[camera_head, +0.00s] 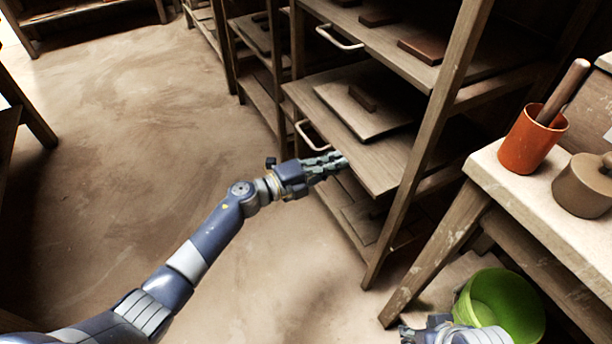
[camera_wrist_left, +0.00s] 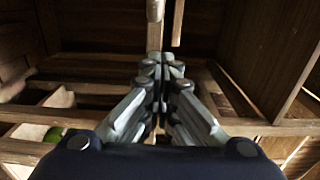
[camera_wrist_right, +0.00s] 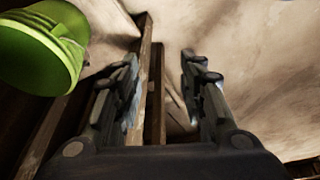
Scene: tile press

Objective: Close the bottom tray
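The bottom tray (camera_head: 387,166) is a wooden board with a metal handle (camera_head: 312,137) on its front, sticking out of the wooden rack. A square slab (camera_head: 345,112) with a small dark block lies on it. My left gripper (camera_head: 338,162) is at the tray's front edge, to the right of the handle; I cannot tell whether it touches. In the left wrist view its fingers (camera_wrist_left: 162,78) are together with nothing visible between them. My right gripper is low at the bottom right of the head view, mostly cut off; in the right wrist view its fingers (camera_wrist_right: 160,60) are apart and empty.
An upper tray (camera_head: 385,35) with its own handle and dark blocks is above. A table (camera_head: 520,190) at right holds an orange cup (camera_head: 532,142) and a brown lidded pot (camera_head: 583,186). A green bucket (camera_head: 505,300) stands below. The floor at left is clear.

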